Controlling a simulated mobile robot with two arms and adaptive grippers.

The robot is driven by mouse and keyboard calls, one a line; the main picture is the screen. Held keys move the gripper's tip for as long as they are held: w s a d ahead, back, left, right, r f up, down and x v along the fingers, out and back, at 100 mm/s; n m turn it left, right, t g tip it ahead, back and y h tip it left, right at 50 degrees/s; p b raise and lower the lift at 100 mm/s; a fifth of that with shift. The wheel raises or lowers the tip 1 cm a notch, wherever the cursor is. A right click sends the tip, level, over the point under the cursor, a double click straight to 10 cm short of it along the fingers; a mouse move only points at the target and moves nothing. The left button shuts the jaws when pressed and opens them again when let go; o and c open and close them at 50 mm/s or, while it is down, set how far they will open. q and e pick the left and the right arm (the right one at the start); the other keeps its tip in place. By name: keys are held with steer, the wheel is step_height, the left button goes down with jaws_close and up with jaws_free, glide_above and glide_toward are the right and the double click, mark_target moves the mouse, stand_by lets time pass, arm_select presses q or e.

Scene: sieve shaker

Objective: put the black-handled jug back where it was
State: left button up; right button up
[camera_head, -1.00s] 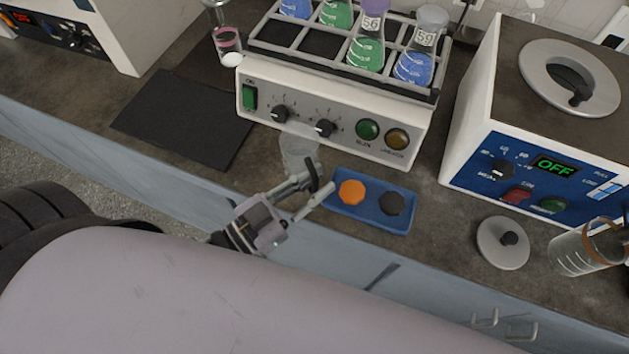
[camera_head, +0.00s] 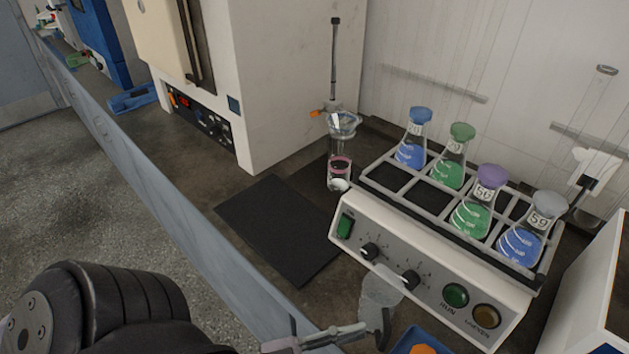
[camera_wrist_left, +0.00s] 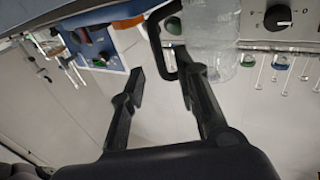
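The clear jug (camera_head: 380,291) is in front of the shaker's control panel, low in the head view. Its black handle (camera_head: 386,326) faces the near side. In the left wrist view the clear jug (camera_wrist_left: 213,35) is at the top, with its black handle (camera_wrist_left: 157,40) to its left. My left gripper (camera_wrist_left: 162,70) is open, with its fingers apart at the handle; I cannot tell whether either finger touches it. My right gripper is not in view.
The shaker (camera_head: 440,265) holds several stoppered flasks in its rack. A black mat (camera_head: 280,228) lies clear on the counter to its left. A glass vessel with pink contents (camera_head: 340,172) stands behind the mat. A blue tray (camera_head: 408,342) is at the bottom edge.

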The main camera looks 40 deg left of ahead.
arm_select(q)
steer(key=p+v, duration=0.2)
steer(key=v, duration=0.4)
steer(key=shift+s+a, duration=0.15)
steer(key=shift+s, duration=0.1)
